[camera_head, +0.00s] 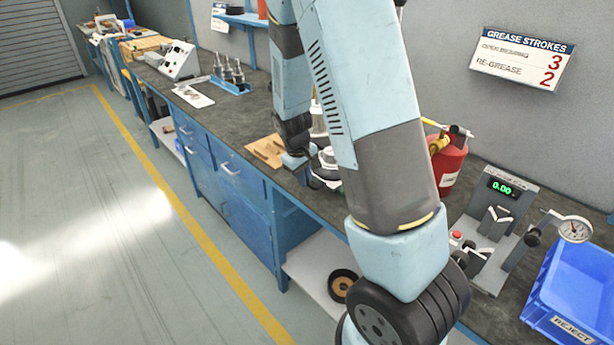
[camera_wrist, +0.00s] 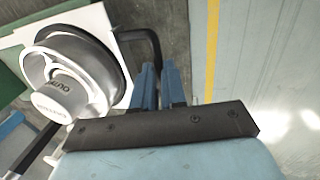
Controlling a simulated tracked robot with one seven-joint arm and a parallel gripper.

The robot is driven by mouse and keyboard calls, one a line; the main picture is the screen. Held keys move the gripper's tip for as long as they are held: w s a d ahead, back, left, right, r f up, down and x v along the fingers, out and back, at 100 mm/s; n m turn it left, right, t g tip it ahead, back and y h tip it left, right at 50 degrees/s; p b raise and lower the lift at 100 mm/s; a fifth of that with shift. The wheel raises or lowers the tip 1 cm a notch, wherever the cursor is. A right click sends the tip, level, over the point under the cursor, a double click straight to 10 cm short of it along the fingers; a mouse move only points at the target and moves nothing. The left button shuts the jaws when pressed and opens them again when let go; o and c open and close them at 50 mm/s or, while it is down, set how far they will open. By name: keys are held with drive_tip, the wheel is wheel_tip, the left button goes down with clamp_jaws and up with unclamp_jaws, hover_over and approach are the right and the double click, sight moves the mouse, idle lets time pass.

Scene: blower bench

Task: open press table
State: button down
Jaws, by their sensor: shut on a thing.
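In the wrist view a white plate (camera_wrist: 117,52), which I take to be the press table, carries a round white and grey part (camera_wrist: 70,75) with lettering on it. A dark bent handle (camera_wrist: 152,40) comes off the plate's side and runs down to my gripper (camera_wrist: 160,78). The blue fingers are closed around the handle's end, with a narrow gap between them. In the head view the white and grey fixture (camera_head: 329,158) stands on the bench, partly hidden behind my arm. My fingertips are hard to make out there.
A wooden block (camera_head: 266,150) lies left of the fixture on the bench (camera_head: 232,116). To the right are a red grease container (camera_head: 449,165), a gauge stand with a green display (camera_head: 497,215) and a blue reject bin (camera_head: 575,290). The floor in front of the bench is clear.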

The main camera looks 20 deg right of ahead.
drive_tip(key=c, duration=1.2)
unclamp_jaws()
drive_tip(key=shift+r, duration=0.1)
drive_tip(key=r, duration=0.4)
drive_tip(key=a+r, duration=0.1)
drive_tip(key=r, duration=0.4)
drive_tip(key=s+a+r, duration=0.1)
drive_tip(key=r, duration=0.3)
drive_tip(key=shift+a+r, duration=0.15)
drive_tip(key=shift+a, duration=0.1)
